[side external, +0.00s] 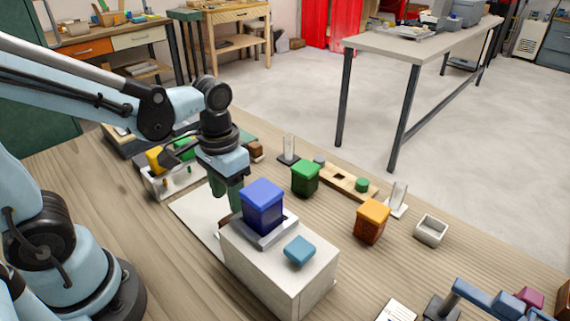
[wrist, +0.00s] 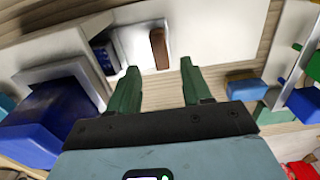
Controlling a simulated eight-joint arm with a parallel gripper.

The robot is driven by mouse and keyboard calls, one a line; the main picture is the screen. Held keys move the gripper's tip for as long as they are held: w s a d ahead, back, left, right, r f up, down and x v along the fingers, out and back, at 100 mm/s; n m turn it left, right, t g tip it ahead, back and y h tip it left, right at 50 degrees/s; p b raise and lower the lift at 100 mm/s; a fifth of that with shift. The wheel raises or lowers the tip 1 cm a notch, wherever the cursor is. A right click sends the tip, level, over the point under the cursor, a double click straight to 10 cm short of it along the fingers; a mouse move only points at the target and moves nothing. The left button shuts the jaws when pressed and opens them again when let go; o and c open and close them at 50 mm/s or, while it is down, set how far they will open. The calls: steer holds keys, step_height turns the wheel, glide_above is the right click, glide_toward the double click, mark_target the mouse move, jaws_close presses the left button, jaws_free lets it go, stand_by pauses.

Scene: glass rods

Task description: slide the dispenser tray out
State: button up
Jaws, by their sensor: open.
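The dispenser is a white box (side external: 262,262) with a blue lidded hopper (side external: 262,206) on top; in the wrist view the hopper (wrist: 42,122) is at lower left. The tray's white front (wrist: 130,42) with a brown handle (wrist: 158,48) shows ahead of my fingers, and dark blue pieces (wrist: 104,57) show between it and the box. How far the tray is out is hard to tell. My gripper (wrist: 158,72) is open and empty, its green fingers apart and the handle just beyond their tips. In the side view my gripper (side external: 226,198) points down behind the hopper.
A white sheet (side external: 196,208) lies beside the dispenser. A light blue block (side external: 299,250) sits on the box top. Green (side external: 306,178) and orange (side external: 371,221) lidded containers, a wooden rack (side external: 345,182) and a small open box (side external: 431,231) stand to the right. Bare table lies at the front left.

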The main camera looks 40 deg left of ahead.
steer(key=shift+f, duration=2.75)
jaws_close()
